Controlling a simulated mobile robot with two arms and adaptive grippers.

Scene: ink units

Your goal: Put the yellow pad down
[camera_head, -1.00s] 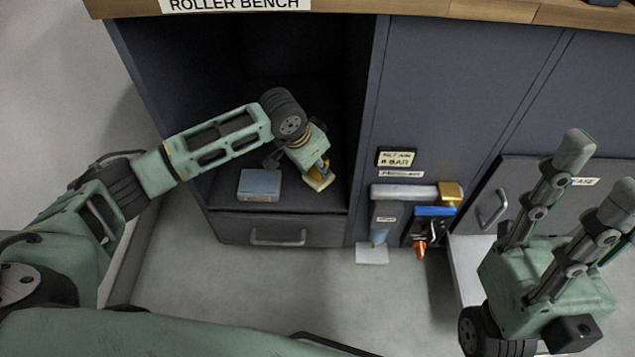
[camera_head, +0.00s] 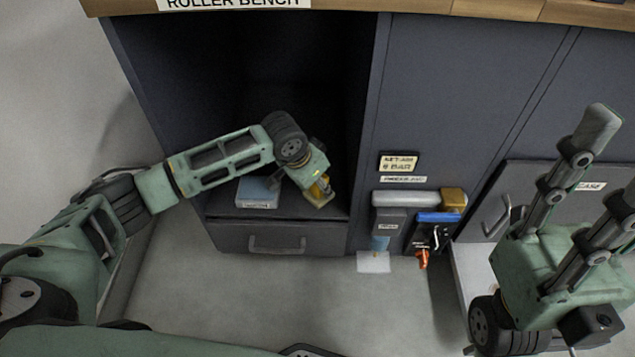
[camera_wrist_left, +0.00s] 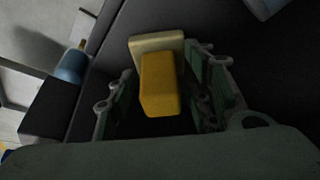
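The yellow pad (camera_head: 319,201) is a yellow block on a paler cream plate. It is at the front right of the open compartment, at the tips of my left gripper (camera_head: 318,192). Whether the pad touches the compartment floor cannot be told. My right gripper (camera_head: 609,165) is empty, with its fingers apart, in front of the cabinet at the right.
A blue-grey box (camera_head: 257,192) sits on the compartment floor left of the pad, partly behind my left arm. A drawer (camera_head: 277,241) is below. The compartment's right wall (camera_head: 366,140) is close to the pad. A fixture with a blue part (camera_head: 437,216) projects from the cabinet front.

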